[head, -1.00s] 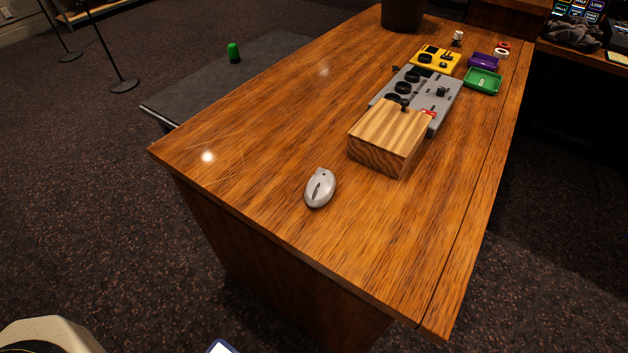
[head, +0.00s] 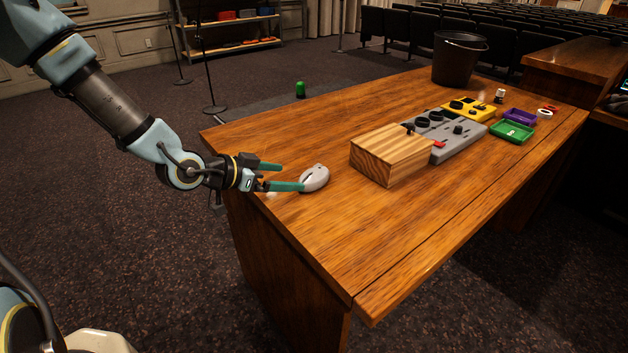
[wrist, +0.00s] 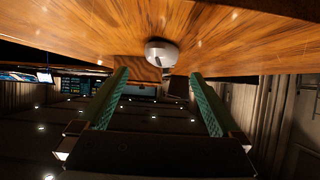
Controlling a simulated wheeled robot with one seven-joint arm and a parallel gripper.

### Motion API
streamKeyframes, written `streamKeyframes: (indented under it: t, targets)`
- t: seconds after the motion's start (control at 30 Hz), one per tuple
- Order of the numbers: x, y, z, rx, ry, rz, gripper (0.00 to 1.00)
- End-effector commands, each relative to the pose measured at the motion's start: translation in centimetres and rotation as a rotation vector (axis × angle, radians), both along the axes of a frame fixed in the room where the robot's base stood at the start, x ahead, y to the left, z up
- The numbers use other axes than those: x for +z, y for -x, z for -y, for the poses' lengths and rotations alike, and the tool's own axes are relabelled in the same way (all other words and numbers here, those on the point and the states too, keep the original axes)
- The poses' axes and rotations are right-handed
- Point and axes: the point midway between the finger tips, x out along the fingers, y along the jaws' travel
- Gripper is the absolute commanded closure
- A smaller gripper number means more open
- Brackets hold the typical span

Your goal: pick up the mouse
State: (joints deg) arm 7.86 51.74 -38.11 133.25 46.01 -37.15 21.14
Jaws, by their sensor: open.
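The mouse (head: 315,178) is a light grey computer mouse on the wooden desk (head: 350,250), near its left end in the head view. My gripper (head: 289,177) is at that end of the desk, low and level, with its two green fingers pointing toward the mouse. The nearer fingertip appears right at the mouse in the head view; I cannot tell whether it touches. In the wrist view the mouse (wrist: 161,53) lies ahead, between the lines of the two spread fingers (wrist: 160,85). The gripper is open and holds nothing.
A wooden block (head: 385,160) stands right of the mouse, with a grey control panel (head: 455,140) behind it. A yellow box (head: 470,110), purple tray (head: 519,116), green tray (head: 510,132) and black bucket (head: 458,62) are farther back. The desk's near front is clear.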

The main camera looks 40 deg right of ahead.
Motion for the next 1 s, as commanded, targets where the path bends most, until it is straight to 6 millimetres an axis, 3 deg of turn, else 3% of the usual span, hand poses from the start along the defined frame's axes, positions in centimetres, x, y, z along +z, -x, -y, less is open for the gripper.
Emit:
streamKeyframes:
  t: [0.1, 0.37, 0.7, 1.0]
  targets:
    - [-0.8, 0.2, 1.7, -0.001, -0.001, -0.002, 0.00]
    - [-1.8, 0.2, 3.4, 0.000, -0.004, -0.001, 0.00]
    - [-3.8, 0.2, 7.1, 0.001, -0.005, -0.002, 0.00]
    - [-4.2, 0.1, 7.5, 0.002, -0.005, 0.000, 0.00]
